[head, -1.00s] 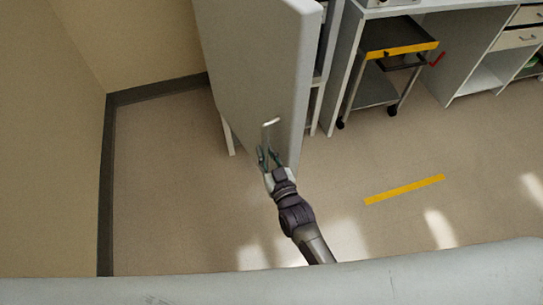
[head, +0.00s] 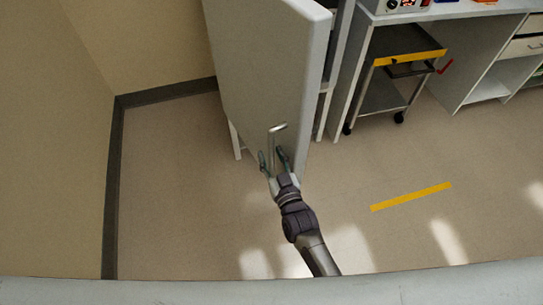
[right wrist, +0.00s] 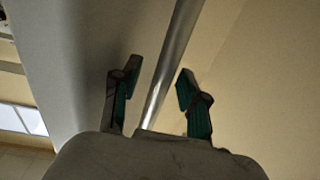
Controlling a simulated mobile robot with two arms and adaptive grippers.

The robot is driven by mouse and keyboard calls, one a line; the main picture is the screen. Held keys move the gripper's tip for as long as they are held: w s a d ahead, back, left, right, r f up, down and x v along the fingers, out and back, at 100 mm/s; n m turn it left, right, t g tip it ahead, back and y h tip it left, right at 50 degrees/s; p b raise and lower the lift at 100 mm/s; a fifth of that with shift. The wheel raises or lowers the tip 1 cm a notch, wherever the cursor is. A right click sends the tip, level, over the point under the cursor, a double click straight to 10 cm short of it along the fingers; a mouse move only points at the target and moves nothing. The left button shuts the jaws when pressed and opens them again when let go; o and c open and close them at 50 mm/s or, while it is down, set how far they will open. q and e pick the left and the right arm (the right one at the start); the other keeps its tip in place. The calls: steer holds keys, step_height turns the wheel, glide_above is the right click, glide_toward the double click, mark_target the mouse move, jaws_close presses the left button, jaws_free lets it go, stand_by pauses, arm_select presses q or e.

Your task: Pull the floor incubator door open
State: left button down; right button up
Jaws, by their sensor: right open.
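The floor incubator door (head: 262,70) is a tall pale grey panel at the upper middle of the head view. My right gripper (head: 273,160) is open at the handle. In the right wrist view the handle (right wrist: 173,65) runs between the two spread fingers of my right gripper (right wrist: 158,85), with space on both sides. The fingers are not closed on it. My left gripper is not in view.
A dark cart with a yellow edge (head: 410,58) stands right of the incubator, under a white bench. A yellow floor stripe (head: 411,196) lies at the right. A wall with dark skirting (head: 113,190) bounds the left. The floor between is clear.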

steer(key=v, duration=1.2)
